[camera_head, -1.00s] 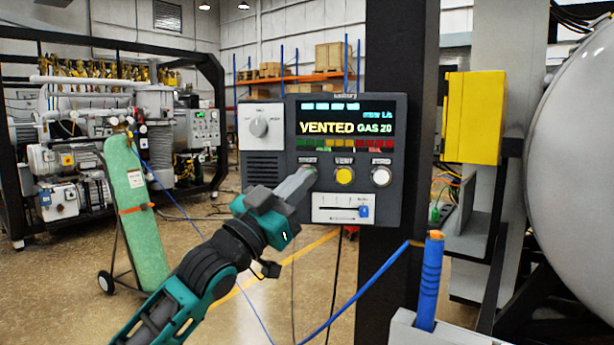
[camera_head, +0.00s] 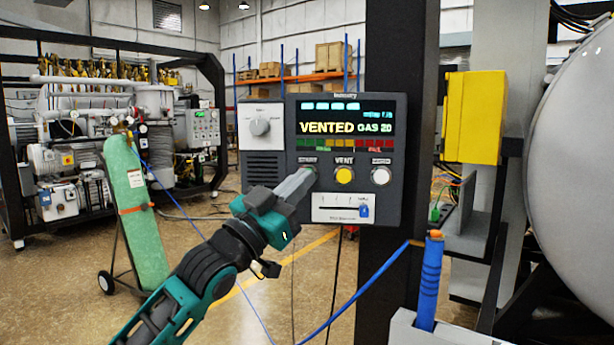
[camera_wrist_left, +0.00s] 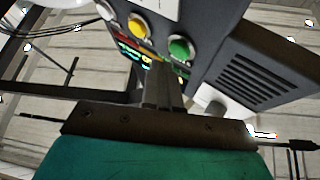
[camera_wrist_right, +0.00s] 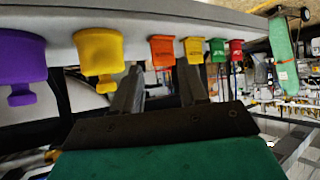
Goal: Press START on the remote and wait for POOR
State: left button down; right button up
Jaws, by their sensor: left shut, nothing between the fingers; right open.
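The dark remote panel (camera_head: 272,183) is mounted at a black post. Its screen (camera_head: 345,124) reads "VENTED GAS 20". Below it are a yellow VENT button (camera_head: 344,175), a white button (camera_head: 381,176) and the START label. My left gripper (camera_head: 308,175) is shut and empty, its tips at the START button and covering most of it. The green START button (camera_wrist_left: 181,48) shows in the left wrist view just beyond the fingertips; I cannot tell whether they touch it. My right gripper (camera_wrist_right: 160,82) is open and empty, facing a grey ledge with coloured fittings.
A knob (camera_head: 260,127) and a slider (camera_head: 364,211) are on the remote. A blue handheld wand (camera_head: 429,285) stands in a grey holder at lower right. A green gas cylinder (camera_head: 137,215) stands at left. Purple (camera_wrist_right: 20,58) and yellow (camera_wrist_right: 100,50) fittings are before the right gripper.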

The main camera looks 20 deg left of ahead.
dwell(0.7)
pick_arm(q)
jog(key=shift+w, duration=0.45)
jog(key=shift+w+a+p, duration=0.15)
jog(key=shift+w+p, duration=0.2)
jog(key=shift+p, duration=0.05)
dwell(0.5)
jog(key=shift+s, duration=0.75)
jog(key=s, duration=0.2)
jog(key=s+d+p, duration=0.1)
jog(key=s, duration=0.2)
jog(key=shift+d+p, duration=0.1)
jog(key=shift+p, duration=0.2)
